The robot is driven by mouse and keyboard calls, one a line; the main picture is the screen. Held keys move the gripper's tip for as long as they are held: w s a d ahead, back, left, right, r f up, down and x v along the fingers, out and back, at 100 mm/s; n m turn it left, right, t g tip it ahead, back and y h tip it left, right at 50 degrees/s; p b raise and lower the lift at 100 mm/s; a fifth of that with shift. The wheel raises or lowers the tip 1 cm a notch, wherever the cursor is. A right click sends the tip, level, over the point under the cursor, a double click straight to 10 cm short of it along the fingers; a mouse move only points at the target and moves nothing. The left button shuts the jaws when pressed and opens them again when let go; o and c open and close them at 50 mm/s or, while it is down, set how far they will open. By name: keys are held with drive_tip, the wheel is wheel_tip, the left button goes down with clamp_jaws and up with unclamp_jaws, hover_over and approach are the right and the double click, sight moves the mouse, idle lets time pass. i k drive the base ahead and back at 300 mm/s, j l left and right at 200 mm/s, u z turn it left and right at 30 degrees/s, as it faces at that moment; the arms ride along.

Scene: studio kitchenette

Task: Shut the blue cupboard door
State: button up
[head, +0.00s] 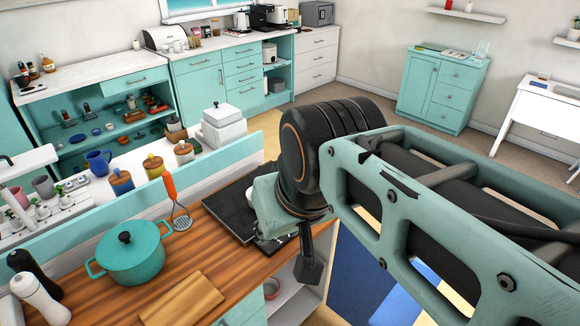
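A dark blue flat panel (352,272), which looks like the cupboard door, stands below my arm at the lower middle right. It stands out from the front of the wooden counter (225,240), beside an open white-shelved compartment (292,303). My arm covers its right part, and its hinge and handle cannot be made out. My gripper (309,268) points down over the counter's right edge, just left of the panel. Only one dark finger shows clearly, so its opening is hidden. I cannot tell whether it touches the panel.
A teal pot (132,254), a cutting board (181,300) and an orange-handled masher (174,205) are on the counter. A black hob (236,212) lies beside my wrist. Floor shows beyond the counter.

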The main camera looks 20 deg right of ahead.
sight(362, 292)
drive_tip(key=k+u, duration=0.1)
drive_tip(key=k, duration=0.65)
drive_tip(key=k+u, duration=0.1)
drive_tip(key=u, duration=1.05)
drive_tip(key=l+u, duration=0.25)
drive_tip(key=k+l+u, duration=0.25)
drive_tip(key=k+l, duration=0.2)
drive_tip(key=l, duration=0.25)
drive_tip(key=k+l, duration=0.2)
drive_tip(key=l, duration=0.25)
drive_tip(key=k+l, duration=0.15)
drive_tip(key=l, duration=0.3)
drive_tip(key=k+l, duration=0.2)
drive_tip(key=l, duration=0.25)
drive_tip(key=k+l, duration=0.2)
drive_tip(key=l, duration=0.2)
drive_tip(key=k+l, duration=0.2)
drive_tip(key=l, duration=0.25)
drive_tip(key=k+l, duration=0.15)
drive_tip(key=l, duration=0.3)
drive_tip(key=k+l, duration=0.2)
drive_tip(key=l, duration=0.25)
